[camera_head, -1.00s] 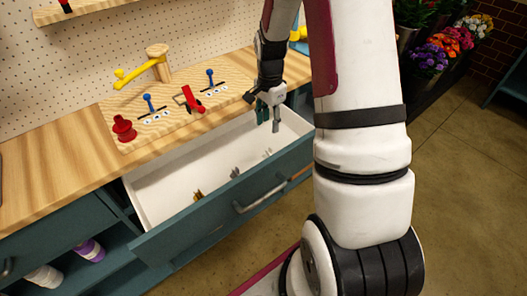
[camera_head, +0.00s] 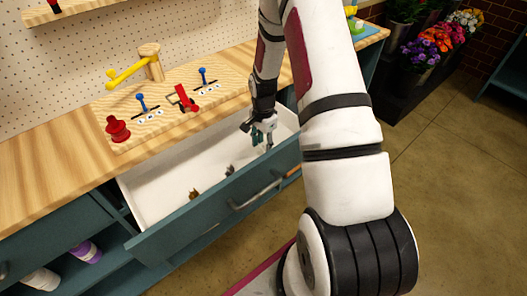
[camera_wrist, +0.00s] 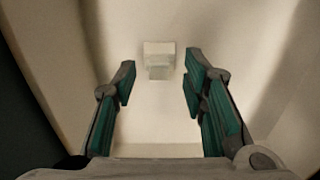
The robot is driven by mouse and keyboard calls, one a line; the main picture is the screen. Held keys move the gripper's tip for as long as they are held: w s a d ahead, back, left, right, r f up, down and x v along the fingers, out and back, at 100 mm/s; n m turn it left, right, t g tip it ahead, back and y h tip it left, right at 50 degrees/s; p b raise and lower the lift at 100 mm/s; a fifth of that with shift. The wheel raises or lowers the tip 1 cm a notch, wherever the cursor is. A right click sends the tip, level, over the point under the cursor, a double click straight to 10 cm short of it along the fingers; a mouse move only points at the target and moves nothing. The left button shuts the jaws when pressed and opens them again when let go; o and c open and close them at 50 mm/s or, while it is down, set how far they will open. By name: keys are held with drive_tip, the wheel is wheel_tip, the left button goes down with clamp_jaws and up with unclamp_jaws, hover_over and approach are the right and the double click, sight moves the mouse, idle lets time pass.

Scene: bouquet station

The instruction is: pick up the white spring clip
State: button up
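The white spring clip (camera_wrist: 158,58) looks like a small pale block on the drawer floor in the wrist view. It lies just beyond my fingertips, roughly midway between them. My gripper (camera_wrist: 157,80) is open and empty, its two green-padded fingers spread apart and pointing at the clip. In the head view my gripper (camera_head: 262,139) reaches down into the right end of the open drawer (camera_head: 145,190). I cannot make out the clip in the head view; my gripper or the drawer front may hide it.
Small brown (camera_head: 194,194) and grey (camera_head: 229,170) items lie in the drawer, left of my gripper. The teal drawer front (camera_head: 205,212) stands close by. On the worktop (camera_head: 55,180) above are a red knob (camera_head: 117,128), blue levers and a red clamp (camera_head: 183,98).

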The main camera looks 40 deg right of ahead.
drive_tip(key=shift+f, duration=0.95)
clamp_jaws()
